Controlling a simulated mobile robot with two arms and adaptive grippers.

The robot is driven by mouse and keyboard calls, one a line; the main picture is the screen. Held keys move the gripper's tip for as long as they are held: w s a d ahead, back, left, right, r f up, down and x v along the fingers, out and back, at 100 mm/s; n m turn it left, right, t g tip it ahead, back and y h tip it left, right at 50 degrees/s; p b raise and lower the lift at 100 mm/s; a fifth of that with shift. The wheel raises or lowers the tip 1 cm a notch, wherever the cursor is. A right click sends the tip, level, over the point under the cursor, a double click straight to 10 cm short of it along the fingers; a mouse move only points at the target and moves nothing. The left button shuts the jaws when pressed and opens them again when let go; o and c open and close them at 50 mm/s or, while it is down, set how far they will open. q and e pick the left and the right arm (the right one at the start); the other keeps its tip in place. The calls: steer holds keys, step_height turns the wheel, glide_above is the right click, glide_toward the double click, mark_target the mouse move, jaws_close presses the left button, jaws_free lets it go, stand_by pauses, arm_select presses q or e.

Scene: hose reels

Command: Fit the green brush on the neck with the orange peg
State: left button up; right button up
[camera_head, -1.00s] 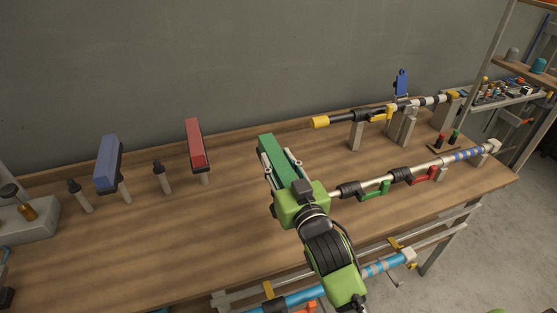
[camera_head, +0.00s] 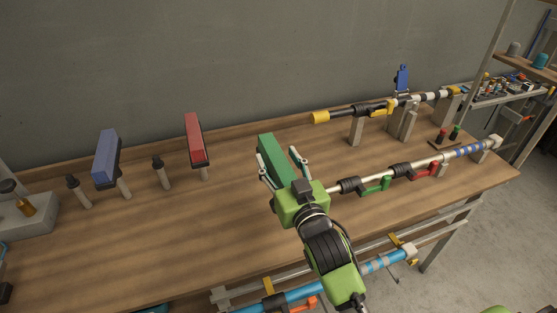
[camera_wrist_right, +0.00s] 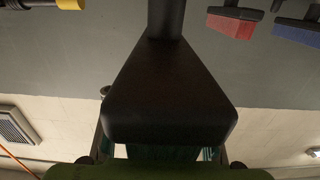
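The green brush (camera_head: 272,152) is a long green block standing in front of my right gripper (camera_head: 283,170). The gripper and brush hide whatever is under the brush in the head view. I cannot make out the orange peg. My left gripper is not in view.
A blue brush (camera_head: 107,158) and a red brush (camera_head: 195,138) stand on grey necks to the left, with bare dark-tipped necks (camera_head: 161,173) beside them. To the right, a pole with green and red handles (camera_head: 422,174) lies along the bench (camera_head: 140,255). The bench front is clear.

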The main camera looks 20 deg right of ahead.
steer(key=shift+f, duration=0.1)
steer(key=shift+s, duration=0.15)
steer(key=s, duration=1.1)
steer(key=shift+s+d, duration=0.25)
steer(key=shift+s, duration=0.15)
